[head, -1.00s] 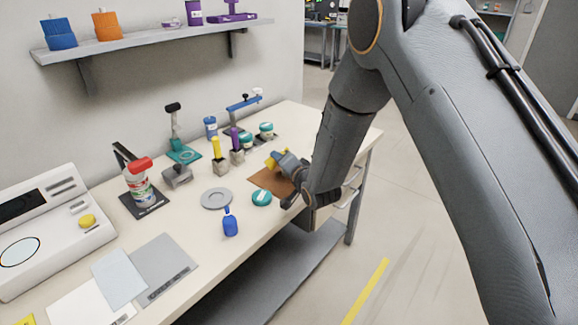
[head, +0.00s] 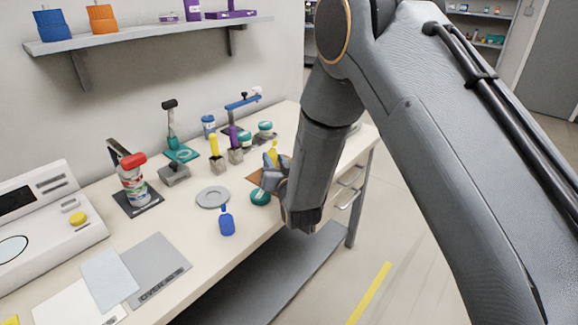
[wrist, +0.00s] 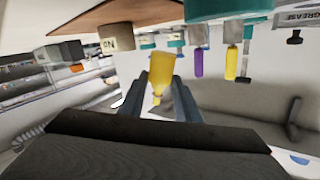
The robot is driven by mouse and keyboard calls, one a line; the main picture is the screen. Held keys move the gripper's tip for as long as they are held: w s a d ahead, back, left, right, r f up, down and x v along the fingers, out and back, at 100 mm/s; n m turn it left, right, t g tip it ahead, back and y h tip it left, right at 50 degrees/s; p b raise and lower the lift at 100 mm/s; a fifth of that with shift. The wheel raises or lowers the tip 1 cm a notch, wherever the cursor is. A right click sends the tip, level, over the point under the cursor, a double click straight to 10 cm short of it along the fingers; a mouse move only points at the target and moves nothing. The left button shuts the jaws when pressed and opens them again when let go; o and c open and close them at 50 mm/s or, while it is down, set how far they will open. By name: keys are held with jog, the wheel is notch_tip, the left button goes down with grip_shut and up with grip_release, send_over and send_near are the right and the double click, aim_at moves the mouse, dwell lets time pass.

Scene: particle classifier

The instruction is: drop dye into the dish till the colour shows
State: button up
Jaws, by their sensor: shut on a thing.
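My gripper (head: 271,163) is shut on a yellow dropper bottle (head: 273,150) over the brown mat on the right part of the bench. In the wrist view, which is upside down, the yellow bottle (wrist: 160,72) sits between the two fingers, its narrow tip away from the bench, so it is upright. A round grey dish-like disc (head: 212,197) lies on the bench to the left of my gripper. I cannot see any colour in it. A blue bottle (head: 227,221) stands in front of the disc.
A teal-lidded jar (head: 260,198) stands between the disc and my arm. Behind are yellow (head: 214,146) and purple (head: 233,136) tubes in holders, a teal stand (head: 182,153) and a red-capped bottle (head: 133,180). Grey sheets (head: 157,270) lie at front left.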

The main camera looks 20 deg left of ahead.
jog(key=shift+s+a+f+n, duration=0.15)
jog(key=shift+s+a+n, duration=0.1)
jog(key=shift+n, duration=0.15)
notch_tip(320, 180, up, 6)
jog(key=n+t+p, duration=0.1)
jog(key=n+p, duration=0.1)
jog(key=shift+s+a+r, duration=0.2)
jog(key=shift+s+a, duration=0.05)
jog(key=shift+s, duration=0.1)
jog(key=shift+d, duration=0.1)
dwell(0.6)
